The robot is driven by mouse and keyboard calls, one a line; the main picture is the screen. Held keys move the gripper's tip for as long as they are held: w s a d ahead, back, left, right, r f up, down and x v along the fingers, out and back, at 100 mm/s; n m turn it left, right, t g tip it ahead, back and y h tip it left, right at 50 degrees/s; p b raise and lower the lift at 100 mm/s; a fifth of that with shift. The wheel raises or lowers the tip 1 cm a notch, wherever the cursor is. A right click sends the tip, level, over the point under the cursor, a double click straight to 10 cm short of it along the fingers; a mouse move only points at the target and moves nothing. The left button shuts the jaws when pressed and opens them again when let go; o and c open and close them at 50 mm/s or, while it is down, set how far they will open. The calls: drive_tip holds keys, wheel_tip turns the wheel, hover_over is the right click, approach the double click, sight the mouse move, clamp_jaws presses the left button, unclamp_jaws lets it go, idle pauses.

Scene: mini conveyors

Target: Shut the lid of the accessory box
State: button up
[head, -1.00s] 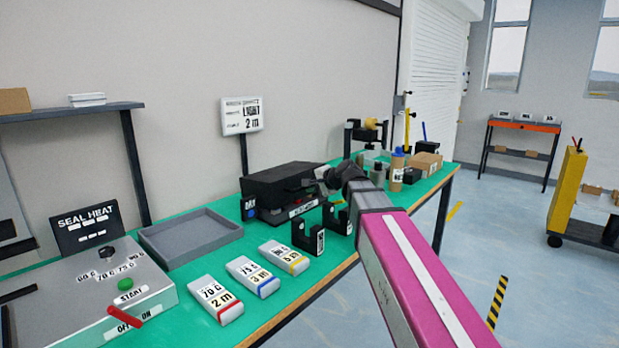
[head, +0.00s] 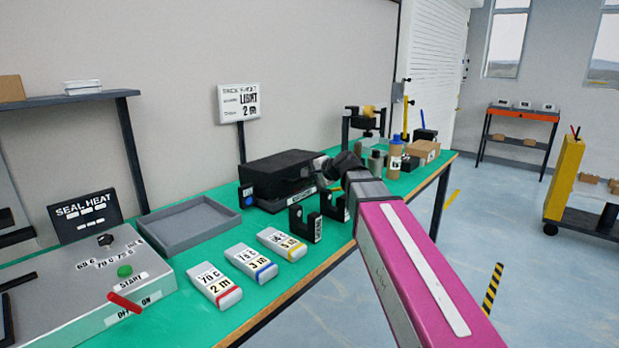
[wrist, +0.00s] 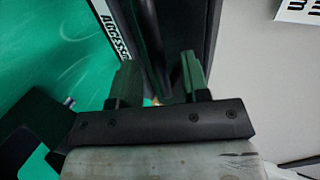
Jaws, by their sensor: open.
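The accessory box (head: 268,190) is a black box on the green bench, against the wall side. Its black lid (head: 282,165) looks low over the body; whether it is fully down I cannot tell. In the wrist view, part of the white box label (wrist: 112,32) and a long dark lid panel (wrist: 200,28) show. My gripper (head: 320,165) is at the right front end of the box, close to the lid. In the wrist view my gripper (wrist: 160,82) has its two fingers apart, with dark box parts between and beyond them; contact is unclear.
A grey tray (head: 188,232) lies left of the box. Two black notched blocks (head: 305,222) stand just in front of it. Several white packs (head: 215,285) lie near the front edge. Bottles and a cardboard box (head: 424,150) stand beyond my arm. A sign (head: 238,103) rises behind.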

drive_tip(key=v, duration=1.1)
drive_tip(key=shift+a, duration=0.1)
drive_tip(key=shift+w+a+r, duration=0.1)
drive_tip(key=shift+w, duration=0.05)
clamp_jaws()
drive_tip(key=w+a+r+n+g+h, duration=0.25)
drive_tip(key=r+n, duration=0.25)
drive_tip(key=n, duration=0.4)
drive_tip(key=w+a+r+n+g+h, duration=0.25)
drive_tip(key=r+n, duration=0.25)
drive_tip(key=n, duration=0.4)
approach(306, 164)
drive_tip(key=s+a+f, duration=0.4)
drive_tip(key=shift+s+d+f+t, duration=0.1)
drive_tip(key=shift+s+f+t, duration=0.1)
drive_tip(key=shift+f, duration=0.4)
drive_tip(key=shift+s+d+f+t, duration=0.1)
drive_tip(key=shift+s+f+t, duration=0.1)
drive_tip(key=shift+f, duration=0.45)
drive_tip(key=shift+d+f, duration=0.15)
drive_tip(key=shift+f, duration=0.55)
